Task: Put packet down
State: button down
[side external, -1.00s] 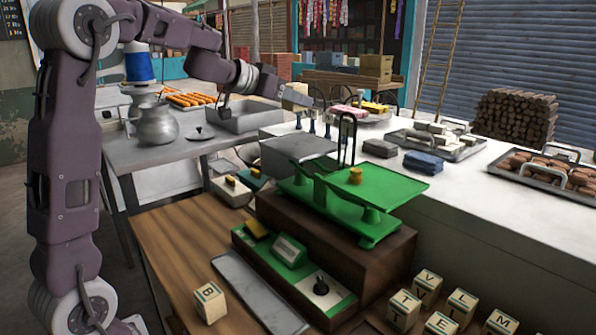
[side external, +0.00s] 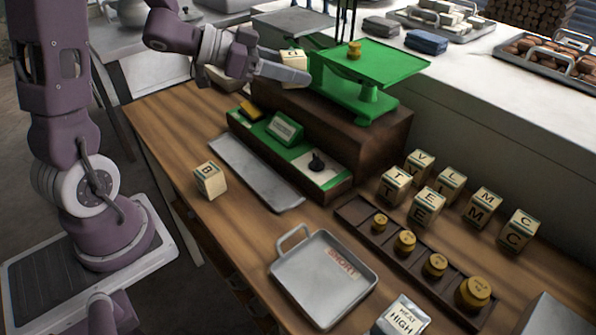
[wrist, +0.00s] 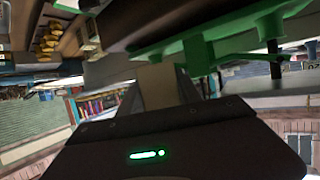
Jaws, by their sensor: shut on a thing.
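My gripper (side external: 284,72) is shut on a small cream block-like packet (side external: 292,56) with a dark mark on its face. In the wrist view the packet (wrist: 160,86) shows as a plain beige block between the fingers. The gripper is at the left end of the green balance scale (side external: 368,92) and hides part of it. I cannot tell whether the packet touches the scale. The green of the scale (wrist: 205,48) is close by in the wrist view. A small brass weight (side external: 354,50) stands on the scale's right pan.
A brown plinth (side external: 375,145) carries the scale. A metal tray marked SHORT (side external: 325,310), lettered cubes (side external: 428,206) and a rack of brass weights (side external: 405,241) stand in front. A cube marked B (side external: 210,181) is at left. Bare wood (side external: 165,120) lies beyond it.

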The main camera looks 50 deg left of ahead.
aim_at(289, 88)
jog(key=shift+w+d+f+n+t+y, duration=0.1)
jog(key=shift+d+f+n+t+y, duration=0.1)
jog(key=shift+d+f+n+y, duration=0.35)
jog(key=shift+w+d+f+n+t+y, duration=0.1)
jog(key=shift+d+f+n+t+y, duration=0.25)
jog(key=shift+f, duration=0.35)
jog(key=shift+d+f+n+y, duration=0.2)
jog(key=shift+f+n+y, duration=0.15)
jog(key=shift+f, duration=0.2)
notch_tip(289, 88, up, 24)
jog(key=r, duration=0.1)
jog(key=w+a+f+n+y, duration=0.1)
jog(key=w+a+n+y, duration=0.1)
jog(key=w+a, duration=0.45)
jog(key=w+a+n+y, duration=0.15)
jog(key=w+a, duration=0.25)
jog(key=a, duration=0.5)
jog(key=shift+t+y, duration=0.3)
jog(key=shift+t, duration=0.05)
jog(key=f, duration=0.2)
jog(key=a+f, duration=0.1)
jog(key=f, duration=0.2)
